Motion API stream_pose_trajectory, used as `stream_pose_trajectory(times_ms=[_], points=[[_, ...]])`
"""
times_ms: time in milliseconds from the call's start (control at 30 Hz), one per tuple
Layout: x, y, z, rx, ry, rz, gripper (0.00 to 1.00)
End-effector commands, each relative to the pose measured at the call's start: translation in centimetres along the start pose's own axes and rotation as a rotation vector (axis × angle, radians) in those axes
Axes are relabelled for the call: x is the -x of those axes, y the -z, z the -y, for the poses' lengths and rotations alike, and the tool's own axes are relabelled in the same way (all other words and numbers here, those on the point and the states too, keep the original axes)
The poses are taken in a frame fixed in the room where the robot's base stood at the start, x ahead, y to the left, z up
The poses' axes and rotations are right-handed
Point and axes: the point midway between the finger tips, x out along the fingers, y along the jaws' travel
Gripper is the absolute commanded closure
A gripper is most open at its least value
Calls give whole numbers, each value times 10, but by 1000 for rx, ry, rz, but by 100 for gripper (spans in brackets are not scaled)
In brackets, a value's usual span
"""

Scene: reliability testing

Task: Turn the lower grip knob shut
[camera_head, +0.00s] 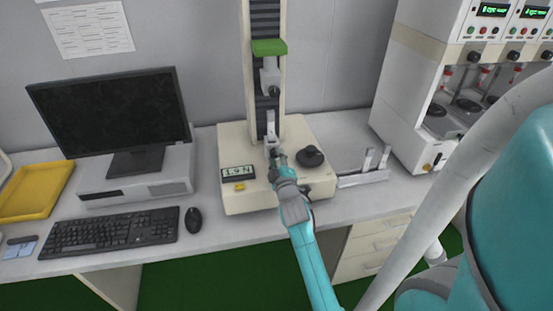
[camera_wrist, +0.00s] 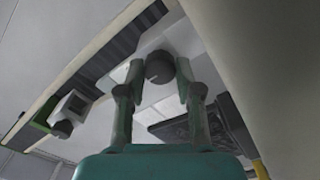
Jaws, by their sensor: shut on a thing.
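The pull tester (camera_head: 232,145) stands on the bench, with a dark column at its back. Its upper grip (camera_head: 270,77) hangs below a green crosshead (camera_head: 269,47) and has a dark knob (camera_head: 274,91). The lower grip (camera_head: 270,124) rises from the base, and my gripper (camera_head: 273,150) is at its front and hides its knob in the head view. In the wrist view the dark round lower grip knob (camera_wrist: 159,67) sits between the two fingers of my gripper (camera_wrist: 160,74), which is shut on it. The upper grip knob also shows in the wrist view (camera_wrist: 62,128).
A large black dial (camera_head: 310,156) and a display (camera_head: 238,173) with a yellow button are on the tester base. A metal rack (camera_head: 364,175) stands to its right, beside a white multi-station machine (camera_head: 411,120). A mouse (camera_head: 193,219), keyboard (camera_head: 110,232) and monitor (camera_head: 110,108) are left.

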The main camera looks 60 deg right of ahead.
Motion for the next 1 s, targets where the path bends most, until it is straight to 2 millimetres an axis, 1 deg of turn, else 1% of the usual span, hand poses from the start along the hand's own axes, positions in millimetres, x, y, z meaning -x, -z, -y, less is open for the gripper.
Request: stream_pose_trajectory(times_ms=[167,367,1000], points=[[0,0,0,-50,1,0,100],[0,0,0,-175,1,0,100],[0,0,1,-775,1,0,100]])
